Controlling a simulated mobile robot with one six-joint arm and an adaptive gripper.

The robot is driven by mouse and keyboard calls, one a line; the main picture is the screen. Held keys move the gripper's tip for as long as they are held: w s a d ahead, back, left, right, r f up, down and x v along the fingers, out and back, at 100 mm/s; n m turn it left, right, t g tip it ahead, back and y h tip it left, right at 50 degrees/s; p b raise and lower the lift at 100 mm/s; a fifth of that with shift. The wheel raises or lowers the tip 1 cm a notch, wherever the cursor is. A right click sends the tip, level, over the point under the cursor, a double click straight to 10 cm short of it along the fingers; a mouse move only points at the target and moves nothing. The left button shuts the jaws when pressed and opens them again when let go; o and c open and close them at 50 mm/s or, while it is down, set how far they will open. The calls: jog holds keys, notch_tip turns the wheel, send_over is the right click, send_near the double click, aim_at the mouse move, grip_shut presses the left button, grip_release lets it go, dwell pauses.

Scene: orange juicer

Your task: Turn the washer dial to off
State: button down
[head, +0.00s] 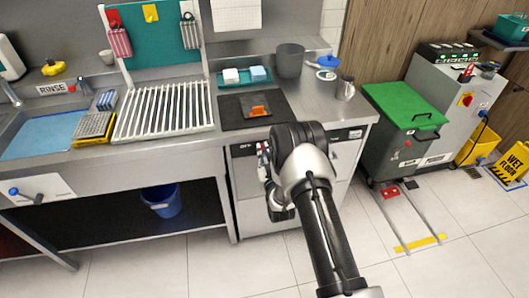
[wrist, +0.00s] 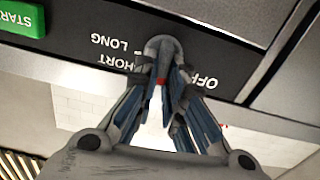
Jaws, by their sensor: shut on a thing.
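The washer's dark control panel (wrist: 90,32) fills the top of the wrist view, with its lettering upside down. The grey dial (wrist: 162,46) sits on it, between the words LONG and SHORT on the left and OFF on the right. My gripper (wrist: 162,76) is shut on the dial, with a fingertip on either side. A small red mark shows between the fingers; I cannot tell for sure which label the dial points to. In the head view my gripper (head: 265,156) is at the washer's front (head: 252,190) under the counter. The dial is hidden there.
A green START button (wrist: 22,17) is left of the dial in the wrist view. The steel counter (head: 220,135) overhangs above the panel. A green-lidded bin (head: 405,110) stands to the right, and a blue bucket (head: 160,200) is under the counter. The front floor is mostly clear.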

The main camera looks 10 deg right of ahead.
jog(key=shift+a+f+n, duration=0.1)
jog(key=shift+a+n, duration=0.05)
jog(key=shift+n, duration=1.2)
jog(key=shift+a+n, duration=0.2)
jog(key=shift+n, duration=1.2)
jog(key=shift+a+f+n, duration=0.1)
jog(key=shift+a+n, duration=0.05)
jog(key=shift+n, duration=1.2)
jog(key=c, duration=1.7)
grip_release()
jog(key=s, duration=1.2)
jog(key=shift+w, duration=0.1)
